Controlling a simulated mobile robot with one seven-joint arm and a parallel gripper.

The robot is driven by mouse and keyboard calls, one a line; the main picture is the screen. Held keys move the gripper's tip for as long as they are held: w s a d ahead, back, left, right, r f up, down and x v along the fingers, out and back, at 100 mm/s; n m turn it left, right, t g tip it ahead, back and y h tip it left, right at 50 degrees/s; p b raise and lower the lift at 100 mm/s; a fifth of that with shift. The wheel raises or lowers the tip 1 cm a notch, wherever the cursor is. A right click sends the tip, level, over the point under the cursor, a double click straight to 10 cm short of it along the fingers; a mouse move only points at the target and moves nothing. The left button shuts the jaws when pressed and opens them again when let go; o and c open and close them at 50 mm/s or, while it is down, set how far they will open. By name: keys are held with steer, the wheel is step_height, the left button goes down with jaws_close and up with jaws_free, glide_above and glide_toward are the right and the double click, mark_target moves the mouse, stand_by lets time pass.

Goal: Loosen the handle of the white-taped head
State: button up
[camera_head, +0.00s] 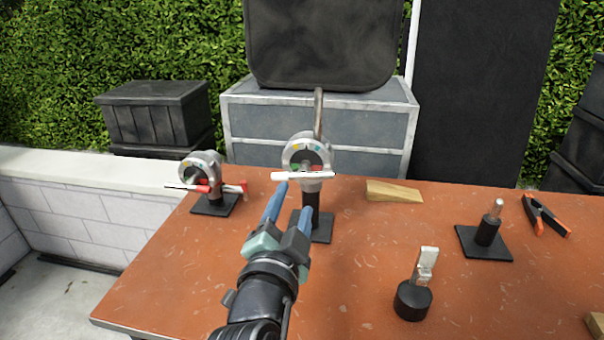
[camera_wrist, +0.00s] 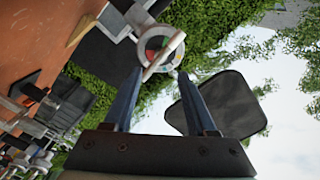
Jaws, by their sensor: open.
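The white-taped head (camera_head: 308,152) is a round grey grip head with coloured marks, on a black stand in the middle of the table. Its white handle (camera_head: 303,175) lies nearly level across the lower face. My gripper (camera_wrist: 160,73) is open, its blue fingers pointing at this head from the front. In the wrist view, the white handle (camera_wrist: 165,56) slants across the head (camera_wrist: 158,45) just beyond and between the fingertips. I cannot tell whether a finger touches it. In the head view, my gripper hides part of the stand.
A similar head (camera_head: 200,165) with a red-taped handle (camera_head: 215,188) stands to the left. On the orange-brown table (camera_head: 370,260) are a wooden wedge (camera_head: 393,191), a pin on a black base (camera_head: 487,230), a clamp (camera_head: 545,215) and a small black-based post (camera_head: 413,298).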

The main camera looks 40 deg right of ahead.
mark_target(303, 177)
steer(key=p+x, duration=0.1)
steer(key=x, duration=0.9)
